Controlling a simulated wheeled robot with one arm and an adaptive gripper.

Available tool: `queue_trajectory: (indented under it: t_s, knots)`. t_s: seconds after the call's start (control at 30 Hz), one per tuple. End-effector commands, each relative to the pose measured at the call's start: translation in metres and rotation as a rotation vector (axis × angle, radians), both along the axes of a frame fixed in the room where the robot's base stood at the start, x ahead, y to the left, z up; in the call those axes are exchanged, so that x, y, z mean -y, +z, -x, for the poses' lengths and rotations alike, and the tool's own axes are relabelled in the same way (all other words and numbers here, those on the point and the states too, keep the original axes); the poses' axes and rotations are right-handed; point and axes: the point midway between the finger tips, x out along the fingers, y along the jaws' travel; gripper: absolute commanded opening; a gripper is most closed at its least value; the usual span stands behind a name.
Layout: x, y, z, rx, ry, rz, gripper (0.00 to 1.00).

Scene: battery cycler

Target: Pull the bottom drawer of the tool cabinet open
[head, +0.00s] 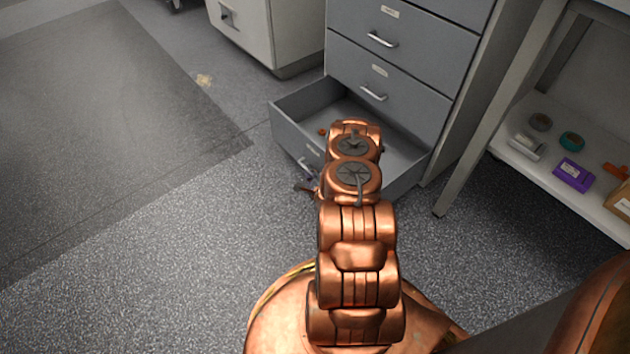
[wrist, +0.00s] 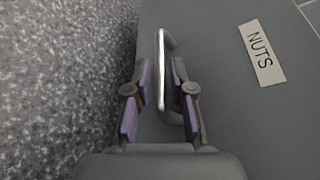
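The bottom drawer (head: 292,135) of the grey tool cabinet (head: 410,85) stands pulled well out, its inside visible. My arm hides part of its front and interior. In the wrist view the drawer front (wrist: 225,110) carries a "NUTS" label and a silver bar handle (wrist: 161,65). My gripper (wrist: 160,75) has its purple-padded fingers on either side of this handle. Gaps show between pads and bar, so the fingers look open around it, not clamped. In the head view my gripper (head: 308,180) is mostly hidden behind my arm at the drawer front.
The drawers above are shut. A white shelf unit (head: 560,190) with tape rolls, a purple box (head: 573,175) and other items stands to the right. A white cabinet (head: 245,30) stands behind to the left. The floor at left and in front of the drawer is clear.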

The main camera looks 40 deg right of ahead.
Motion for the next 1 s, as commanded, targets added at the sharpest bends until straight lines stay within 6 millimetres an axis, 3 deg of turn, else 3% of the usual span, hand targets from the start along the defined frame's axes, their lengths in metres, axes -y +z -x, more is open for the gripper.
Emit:
queue_trajectory:
  t_s: [0.5,1.0]
  knots:
    - [-0.026,0.014,0.064,-0.001,-0.007,-0.004,0.23]
    - [-0.042,0.024,0.101,0.001,-0.006,-0.002,0.23]
